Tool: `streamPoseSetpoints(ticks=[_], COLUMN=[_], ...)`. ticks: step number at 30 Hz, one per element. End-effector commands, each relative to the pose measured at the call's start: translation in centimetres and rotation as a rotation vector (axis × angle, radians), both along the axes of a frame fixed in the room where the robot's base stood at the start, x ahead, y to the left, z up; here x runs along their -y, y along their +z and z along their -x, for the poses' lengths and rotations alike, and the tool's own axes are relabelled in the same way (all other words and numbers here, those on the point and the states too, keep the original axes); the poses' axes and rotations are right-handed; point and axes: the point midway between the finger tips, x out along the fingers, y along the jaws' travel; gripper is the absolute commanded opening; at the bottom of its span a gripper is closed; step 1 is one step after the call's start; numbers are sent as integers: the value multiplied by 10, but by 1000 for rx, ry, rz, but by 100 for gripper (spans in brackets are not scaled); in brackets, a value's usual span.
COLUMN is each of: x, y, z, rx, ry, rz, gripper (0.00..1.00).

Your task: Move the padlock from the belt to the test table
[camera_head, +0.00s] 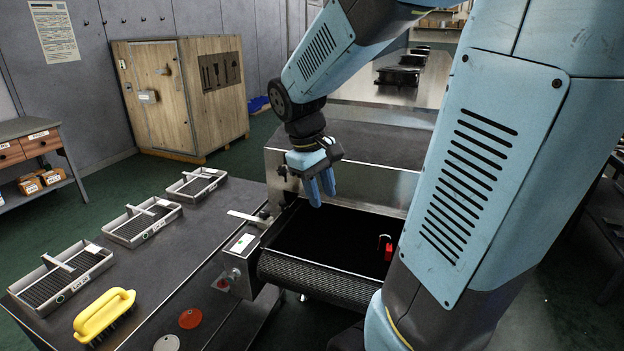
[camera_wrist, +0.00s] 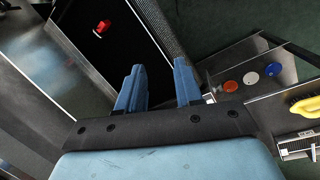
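The red padlock (camera_head: 386,248) is on the black belt (camera_head: 325,240), near the belt's right side. It also shows in the wrist view as a red shape (camera_wrist: 102,27) on the dark belt. My gripper (camera_head: 320,190) is above the left part of the belt, up and to the left of the padlock and apart from it. In the wrist view its two blue fingers (camera_wrist: 160,85) stand apart with nothing between them. A dark table (camera_head: 185,250) is left of the belt; I cannot read any label naming it the test table.
The dark table bears three wire-floored trays (camera_head: 62,275), a yellow-handled brush (camera_head: 104,315) and coloured discs (camera_head: 190,318). A metal housing (camera_head: 375,185) borders the belt's far side. A control box (camera_head: 240,245) stands between table and belt. A wooden crate (camera_head: 185,95) is behind.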

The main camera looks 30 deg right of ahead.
Motion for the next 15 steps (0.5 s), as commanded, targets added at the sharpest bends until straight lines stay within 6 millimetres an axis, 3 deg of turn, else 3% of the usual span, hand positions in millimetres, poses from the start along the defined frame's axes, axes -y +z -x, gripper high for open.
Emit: streamPoseSetpoints(ticks=[15], x=[-49], y=[65], z=[63], rx=[446], ry=[-156], rz=[-196], gripper=[35])
